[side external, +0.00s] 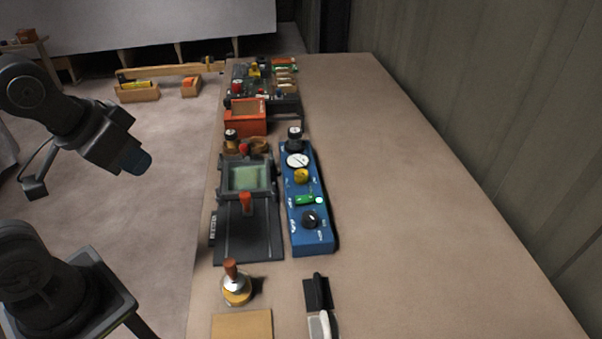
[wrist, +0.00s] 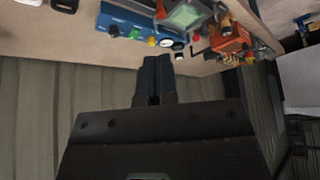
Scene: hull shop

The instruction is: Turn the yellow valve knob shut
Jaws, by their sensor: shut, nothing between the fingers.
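The yellow valve knob (side external: 301,176) sits on a long blue panel (side external: 311,230) on the bench, just below a round white gauge (side external: 297,160). In the wrist view the yellow knob (wrist: 151,42) shows small on the blue panel (wrist: 122,22), beyond my fingers. My gripper (side external: 138,163) is off the bench to the left in the side external view, well apart from the knob. In the wrist view my gripper (wrist: 154,62) has its two dark blue fingers together with nothing between them. The knob's exact turn angle is too small to read.
The panel also carries a green switch (side external: 305,199) and a black knob (side external: 310,218). Left of it stands a grey device with a screen (side external: 246,178); an orange box (side external: 245,116) stands behind. A wooden-handled stamp (side external: 236,288) stands in front. The bench's right side (side external: 420,200) is clear.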

